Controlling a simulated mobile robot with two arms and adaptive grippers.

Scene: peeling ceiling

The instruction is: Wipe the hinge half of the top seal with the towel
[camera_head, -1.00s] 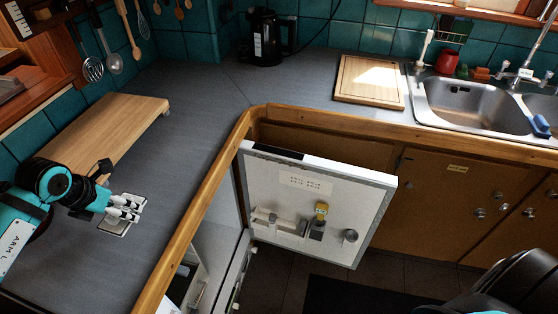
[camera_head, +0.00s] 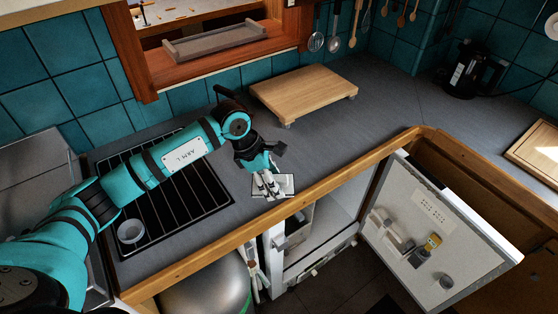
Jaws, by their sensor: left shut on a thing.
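My left gripper (camera_head: 268,190) is shut on the towel (camera_head: 288,183), a small pale folded cloth with a darker patch. The towel is at the grey counter, near its wooden front edge; I cannot tell whether it touches the surface. The small fridge (camera_head: 333,205) is below the counter, with its white door (camera_head: 405,240) standing open to the right. The top seal (camera_head: 462,216) is a grey strip along the upper edge of the door's inner face. Its hinge end is nearest the fridge body. The towel is well left of the seal, apart from it. My right gripper is not in view.
A wooden board (camera_head: 305,90) stands on the counter behind the gripper. A black hob grate (camera_head: 165,205) lies under my left arm. The wooden counter edge (camera_head: 340,185) runs between towel and door. A kettle (camera_head: 468,70) and another board (camera_head: 538,150) are at right.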

